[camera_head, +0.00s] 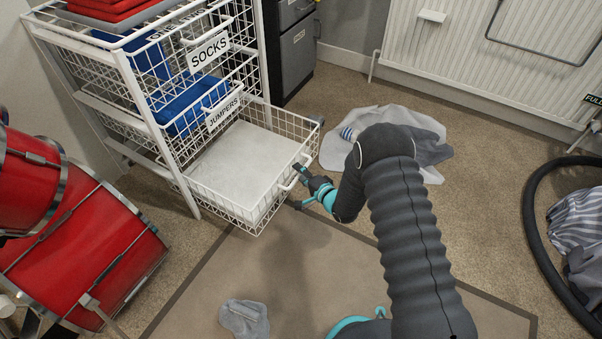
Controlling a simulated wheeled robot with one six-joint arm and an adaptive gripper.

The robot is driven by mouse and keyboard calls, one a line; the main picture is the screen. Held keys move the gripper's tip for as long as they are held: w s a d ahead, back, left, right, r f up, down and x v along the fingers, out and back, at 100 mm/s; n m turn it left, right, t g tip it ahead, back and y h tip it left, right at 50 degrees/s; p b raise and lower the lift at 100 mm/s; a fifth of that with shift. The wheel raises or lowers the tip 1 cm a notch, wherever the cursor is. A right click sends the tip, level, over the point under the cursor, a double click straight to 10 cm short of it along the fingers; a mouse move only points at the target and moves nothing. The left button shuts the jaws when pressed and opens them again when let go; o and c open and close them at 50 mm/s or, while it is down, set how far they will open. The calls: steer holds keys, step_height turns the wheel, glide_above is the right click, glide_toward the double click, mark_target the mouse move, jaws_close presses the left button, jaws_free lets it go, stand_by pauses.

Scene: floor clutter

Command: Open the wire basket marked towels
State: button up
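A white wire rack holds baskets marked SOCKS (208,50) and JUMPERS (223,112). Below them, a bottom wire basket (250,218) is pulled well out toward me. It has a pale flat base and looks empty. No towels label is readable on it. A white loop handle (290,181) is on its front. My gripper (299,187) is at the basket's front, beside this handle. Its fingers look spread apart, one near the handle and one lower. I cannot tell whether they touch the handle.
Red drums (85,245) stand at the left. A grey cloth (400,135) lies on the carpet right of the basket, and a small grey cloth (245,318) lies on the mat in front. A black hose (535,225) curves at the right. The mat's middle is clear.

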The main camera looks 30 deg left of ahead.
steer(key=v, duration=1.2)
stand_by(0.5)
